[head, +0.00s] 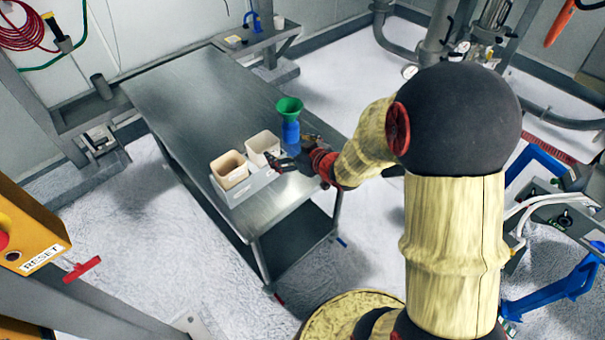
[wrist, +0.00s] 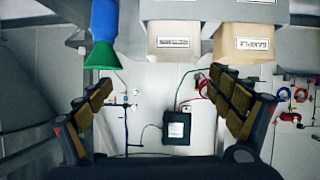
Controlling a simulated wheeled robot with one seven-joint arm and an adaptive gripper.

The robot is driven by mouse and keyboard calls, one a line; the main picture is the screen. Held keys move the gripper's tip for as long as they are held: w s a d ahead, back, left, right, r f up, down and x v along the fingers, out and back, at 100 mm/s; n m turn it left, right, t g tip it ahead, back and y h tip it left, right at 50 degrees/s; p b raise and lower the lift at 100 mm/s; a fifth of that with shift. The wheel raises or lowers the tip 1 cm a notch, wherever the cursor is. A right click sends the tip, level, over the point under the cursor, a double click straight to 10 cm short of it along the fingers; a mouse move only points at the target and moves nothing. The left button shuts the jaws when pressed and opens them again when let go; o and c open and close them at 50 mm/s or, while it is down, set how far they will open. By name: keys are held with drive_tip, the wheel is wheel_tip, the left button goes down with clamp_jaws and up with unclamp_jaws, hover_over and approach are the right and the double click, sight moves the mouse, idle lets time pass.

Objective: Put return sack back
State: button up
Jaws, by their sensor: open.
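I cannot tell for sure which thing is the return sack. Two open, box-shaped containers stand side by side in a grey tray (head: 247,192) on the metal table: a tan one (head: 229,169) and a whiter one (head: 263,148). In the wrist view, which looks upside down, both containers (wrist: 173,41) (wrist: 241,43) show labels too small to read. My gripper (head: 293,151) is open and empty, right beside the whiter container. A blue bottle (head: 291,131) with a green funnel (head: 289,107) on top is just behind my gripper; it also shows in the wrist view (wrist: 104,20).
The metal table (head: 200,92) is bare over its far left part. A ledge (head: 262,38) behind it holds a blue item and a small cup. A yellow RESET panel (head: 28,235) is at the left. Pipes stand at the upper right and blue-handled equipment (head: 555,290) at the right.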

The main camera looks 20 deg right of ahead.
drive_tip(key=s+d+r+m+g+h, duration=0.2)
drive_tip(key=s+d+r+h, duration=0.15)
drive_tip(key=s+r, duration=0.65)
drive_tip(key=s+a+r+g, duration=0.2)
drive_tip(key=s+a+r, duration=0.1)
drive_tip(key=s, duration=0.7)
drive_tip(key=s+a+r+m+g, duration=0.1)
drive_tip(key=s+a, duration=0.4)
drive_tip(key=s, duration=0.5)
wheel_tip(320, 180, up, 3)
drive_tip(key=shift+s+a+f+g+y, duration=0.15)
drive_tip(key=shift+s+a+g+y, duration=0.15)
drive_tip(key=shift+g, duration=0.6)
drive_tip(key=shift+f, duration=0.1)
wheel_tip(320, 180, down, 4)
drive_tip(key=b, duration=0.4)
